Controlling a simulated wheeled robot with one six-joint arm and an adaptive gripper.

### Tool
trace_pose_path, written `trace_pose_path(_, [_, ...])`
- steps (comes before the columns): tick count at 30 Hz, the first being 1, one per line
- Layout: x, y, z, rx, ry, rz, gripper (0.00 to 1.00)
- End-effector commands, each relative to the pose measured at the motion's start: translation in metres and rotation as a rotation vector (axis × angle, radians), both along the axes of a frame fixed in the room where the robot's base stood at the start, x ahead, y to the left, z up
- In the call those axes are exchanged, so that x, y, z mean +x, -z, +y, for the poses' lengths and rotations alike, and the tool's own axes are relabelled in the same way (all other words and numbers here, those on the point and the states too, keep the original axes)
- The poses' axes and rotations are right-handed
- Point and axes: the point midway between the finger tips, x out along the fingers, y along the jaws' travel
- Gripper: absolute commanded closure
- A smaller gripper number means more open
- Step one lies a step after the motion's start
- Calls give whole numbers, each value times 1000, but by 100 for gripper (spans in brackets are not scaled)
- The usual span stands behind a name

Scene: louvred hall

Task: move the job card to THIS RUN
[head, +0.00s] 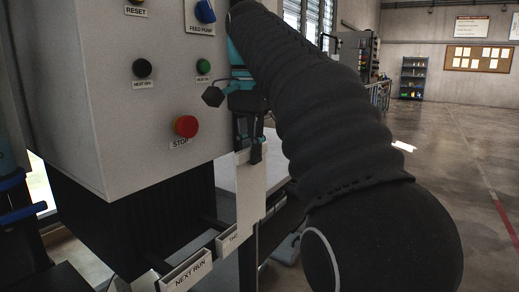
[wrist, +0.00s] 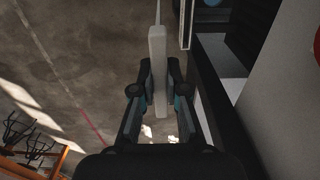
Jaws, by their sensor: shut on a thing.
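The job card (head: 251,192) is a pale upright strip hanging from my gripper (head: 250,150) in the head view. In the wrist view the card (wrist: 157,62) shows nearly edge-on between the two fingers of my gripper (wrist: 154,90), which is shut on it. The NEXT RUN holder (head: 187,269) is a pale labelled box low in the head view. A second labelled holder (head: 228,241) is to its right; its label is partly hidden, and I cannot read it fully. The card's lower end overlaps this holder; I cannot tell whether it is inside.
A grey control box (head: 100,75) with knobs and a red STOP button (head: 186,126) stands close at the left of the gripper. Open concrete floor (head: 440,180) lies to the right. A shelf (head: 413,78) and a notice board (head: 478,58) are far back.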

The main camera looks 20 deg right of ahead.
Motion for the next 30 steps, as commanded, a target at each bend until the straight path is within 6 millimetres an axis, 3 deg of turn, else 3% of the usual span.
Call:
trace_pose_path(18, [56,-1,23,-1,-1,1,100])
trace_pose_path(30, [55,15,24,0,-1,0,100])
